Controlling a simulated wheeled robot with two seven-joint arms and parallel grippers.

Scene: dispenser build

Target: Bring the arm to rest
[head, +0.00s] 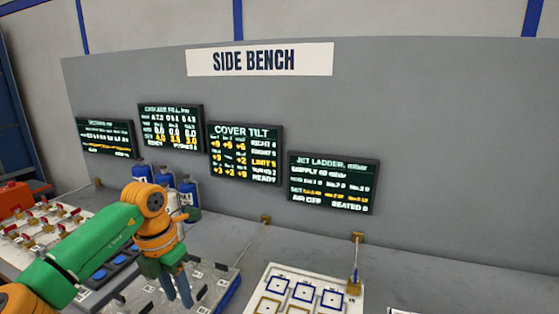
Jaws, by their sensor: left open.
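My left arm (85,248), green and orange, comes in from the lower left. Its left gripper (178,290) points down over a grey panel (215,283) on the bench. Its two dark fingers stand a little apart, with nothing seen between them. I cannot tell whether the fingertips touch the panel. The arm hides part of the panel and of the bench behind it. My right gripper is not in the head view.
Several blue bottles (190,192) stand behind the arm. A board with red-handled valves (38,225) lies at left. A white board with blue and tan squares (300,292) lies at right. Dark displays (245,153) hang on the wall. Bare bench (450,262) is at right.

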